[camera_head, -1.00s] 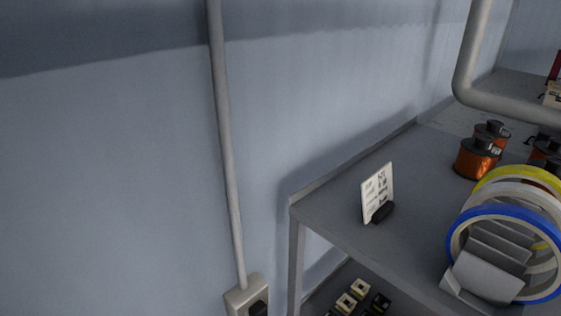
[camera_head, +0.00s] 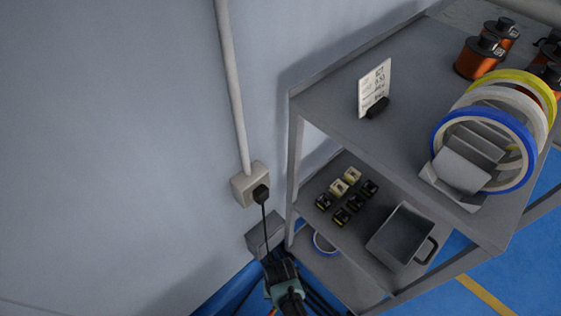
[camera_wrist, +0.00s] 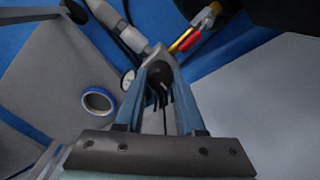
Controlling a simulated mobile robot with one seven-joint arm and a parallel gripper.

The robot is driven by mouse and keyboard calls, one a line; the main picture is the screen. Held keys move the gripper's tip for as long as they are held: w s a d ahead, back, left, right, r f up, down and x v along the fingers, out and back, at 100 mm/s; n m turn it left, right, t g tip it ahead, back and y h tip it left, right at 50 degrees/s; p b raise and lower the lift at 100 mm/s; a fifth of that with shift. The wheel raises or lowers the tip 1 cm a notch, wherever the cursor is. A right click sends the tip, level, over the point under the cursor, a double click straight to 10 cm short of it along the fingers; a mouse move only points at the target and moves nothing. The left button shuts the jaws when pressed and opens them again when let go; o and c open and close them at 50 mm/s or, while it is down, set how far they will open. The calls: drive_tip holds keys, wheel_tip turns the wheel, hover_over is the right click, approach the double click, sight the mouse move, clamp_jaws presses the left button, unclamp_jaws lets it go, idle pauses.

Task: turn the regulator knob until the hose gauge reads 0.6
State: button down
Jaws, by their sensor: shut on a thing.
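In the wrist view my gripper (camera_wrist: 160,72) is shut on a dark round knob (camera_wrist: 159,77), which sits between the fingertips and is partly hidden by them. A grey metal fitting (camera_wrist: 152,54) is just beyond the fingertips. A small white round gauge (camera_wrist: 128,78) shows just left of the fingers, seen at a slant; its reading is too small to make out. In the head view my arm's dark and teal end is low in the picture, and the knob and gauge cannot be made out there.
A red and yellow handled part (camera_wrist: 188,40) lies beyond the fingers. A blue tape roll (camera_wrist: 98,101) is to the left. In the head view a grey shelf (camera_head: 330,110) stands right, with tape rolls (camera_head: 437,140) and a bin (camera_head: 376,243). A wall socket (camera_head: 240,187) holds a black plug.

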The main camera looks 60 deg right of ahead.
drive_tip(key=m+p, duration=0.2)
drive_tip(key=m, duration=0.4)
drive_tip(key=m+p, duration=0.1)
drive_tip(key=m, duration=0.5)
drive_tip(key=shift+m, duration=0.4)
idle(0.3)
drive_tip(key=c, duration=0.5)
unclamp_jaws()
wheel_tip(320, 180, up, 13)
drive_tip(key=p, duration=0.7)
